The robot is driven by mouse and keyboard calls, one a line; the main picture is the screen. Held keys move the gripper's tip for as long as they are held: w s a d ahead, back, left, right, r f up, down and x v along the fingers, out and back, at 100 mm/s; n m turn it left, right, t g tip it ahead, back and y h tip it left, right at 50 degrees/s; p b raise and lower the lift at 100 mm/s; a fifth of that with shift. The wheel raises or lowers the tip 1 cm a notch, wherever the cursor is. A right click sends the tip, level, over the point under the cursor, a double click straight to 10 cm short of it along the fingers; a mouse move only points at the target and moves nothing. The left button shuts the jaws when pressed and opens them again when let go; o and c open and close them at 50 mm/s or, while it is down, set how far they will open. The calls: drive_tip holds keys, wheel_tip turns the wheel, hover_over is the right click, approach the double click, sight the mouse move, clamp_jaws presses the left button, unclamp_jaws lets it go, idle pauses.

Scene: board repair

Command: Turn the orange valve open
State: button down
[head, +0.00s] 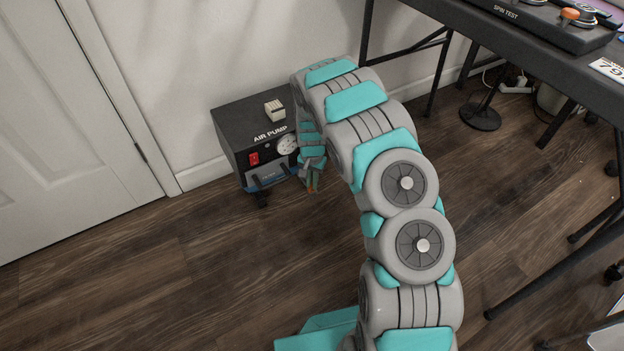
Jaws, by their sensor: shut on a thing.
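The black air pump box (228,135) stands on the floor by the wall, with a red switch, a round gauge and an "AIR PUMP" label on its front. My gripper (313,179) reaches down at the right front side of the pump, with its fingers pointing downward. It is shut on a small orange part (314,186), which appears to be the orange valve. Only a sliver of orange shows between the fingers. The valve's handle angle is hidden by my fingers and arm.
A small beige block (274,109) sits on top of the pump. A black table (480,33) stands at the right, carrying a "SPIN TEST" box (540,22) with an orange knob (570,14). A white door (70,110) is at the left. The wood floor (180,270) in front is clear.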

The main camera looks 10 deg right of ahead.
drive_tip(key=n+p, duration=0.2)
drive_tip(key=n, duration=0.3)
drive_tip(key=shift+r+n, duration=0.1)
drive_tip(key=shift+n, duration=0.2)
drive_tip(key=n+p, duration=0.1)
drive_tip(key=n, duration=0.3)
drive_tip(key=shift+n, duration=0.7)
drive_tip(key=c, duration=0.9)
unclamp_jaws()
drive_tip(key=shift+r, duration=3.8)
